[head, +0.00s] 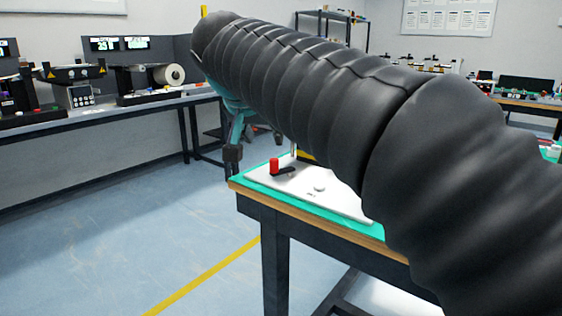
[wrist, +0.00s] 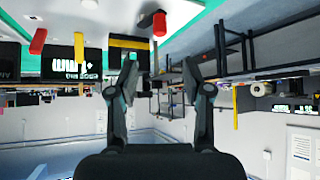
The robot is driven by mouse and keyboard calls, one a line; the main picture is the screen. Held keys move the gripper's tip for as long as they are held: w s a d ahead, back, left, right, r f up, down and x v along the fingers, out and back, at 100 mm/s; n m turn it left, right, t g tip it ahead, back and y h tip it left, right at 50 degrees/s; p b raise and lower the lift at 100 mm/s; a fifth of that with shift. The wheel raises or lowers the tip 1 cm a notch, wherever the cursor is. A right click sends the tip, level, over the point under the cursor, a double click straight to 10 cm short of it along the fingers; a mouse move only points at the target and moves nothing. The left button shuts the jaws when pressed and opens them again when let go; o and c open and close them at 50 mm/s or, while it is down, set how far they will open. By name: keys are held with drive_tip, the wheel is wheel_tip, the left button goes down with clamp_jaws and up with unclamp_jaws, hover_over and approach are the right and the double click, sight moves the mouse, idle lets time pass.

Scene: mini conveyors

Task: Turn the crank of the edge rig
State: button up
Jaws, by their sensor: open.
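The edge rig (head: 335,198) is a white plate on the green-topped table, partly hidden behind my arm in the head view. Its crank has a dark arm and an upright red knob (head: 274,166) near the plate's left end. In the wrist view the red knob (wrist: 159,24) hangs down at the top centre, as the picture is upside down. My gripper (wrist: 159,64) is open and empty, with its two fingers apart below the knob in that picture and not touching it. In the head view a dark end of my gripper (head: 232,153) shows left of the knob.
The table's wooden edge (head: 300,212) runs along the near side. A long bench (head: 100,108) with devices stands along the left wall. Another bench (head: 530,104) stands at the far right. The blue floor left of the table is clear, with a yellow line (head: 205,276).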

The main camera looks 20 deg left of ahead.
sight(274, 160)
drive_tip(key=x, duration=1.3)
clamp_jaws()
